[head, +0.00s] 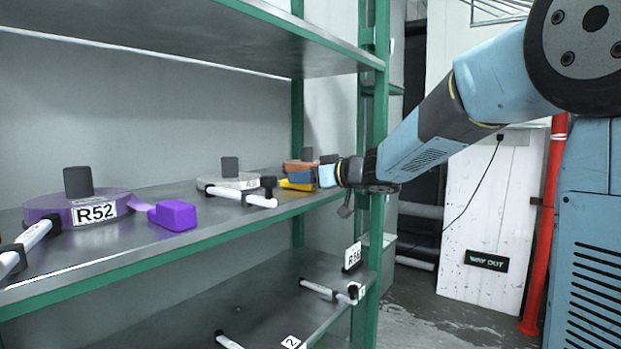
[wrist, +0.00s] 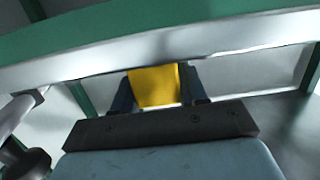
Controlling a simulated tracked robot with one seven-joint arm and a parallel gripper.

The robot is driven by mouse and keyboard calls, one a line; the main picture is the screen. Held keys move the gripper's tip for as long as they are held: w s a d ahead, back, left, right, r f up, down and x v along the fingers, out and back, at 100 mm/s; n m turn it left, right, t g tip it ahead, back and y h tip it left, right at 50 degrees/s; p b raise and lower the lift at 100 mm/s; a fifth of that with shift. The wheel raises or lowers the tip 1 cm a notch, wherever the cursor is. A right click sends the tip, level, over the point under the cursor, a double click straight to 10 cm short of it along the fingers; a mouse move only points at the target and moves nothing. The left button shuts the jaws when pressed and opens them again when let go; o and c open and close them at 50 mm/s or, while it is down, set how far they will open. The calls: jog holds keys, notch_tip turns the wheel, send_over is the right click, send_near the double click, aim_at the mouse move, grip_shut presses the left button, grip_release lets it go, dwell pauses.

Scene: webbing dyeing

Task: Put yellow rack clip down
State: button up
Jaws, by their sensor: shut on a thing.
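The yellow rack clip (wrist: 154,86) is between the two dark fingers of my gripper (wrist: 160,92) in the wrist view. In the head view the yellow clip (head: 297,184) shows as a small patch at the tip of my gripper (head: 312,179), over the right end of the middle shelf. My gripper is shut on the clip. Part of the clip is hidden by the gripper, and I cannot tell whether it touches the shelf.
The green-edged shelf (head: 130,255) holds a purple reel (head: 110,201) labelled R52, a purple block (head: 174,215), a pale reel (head: 225,183) and an orange reel (head: 298,165). White rods (head: 245,196) lie along its front. A green post (head: 374,120) stands beside my gripper.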

jog(key=shift+f, duration=0.1)
jog(key=o, duration=1.1)
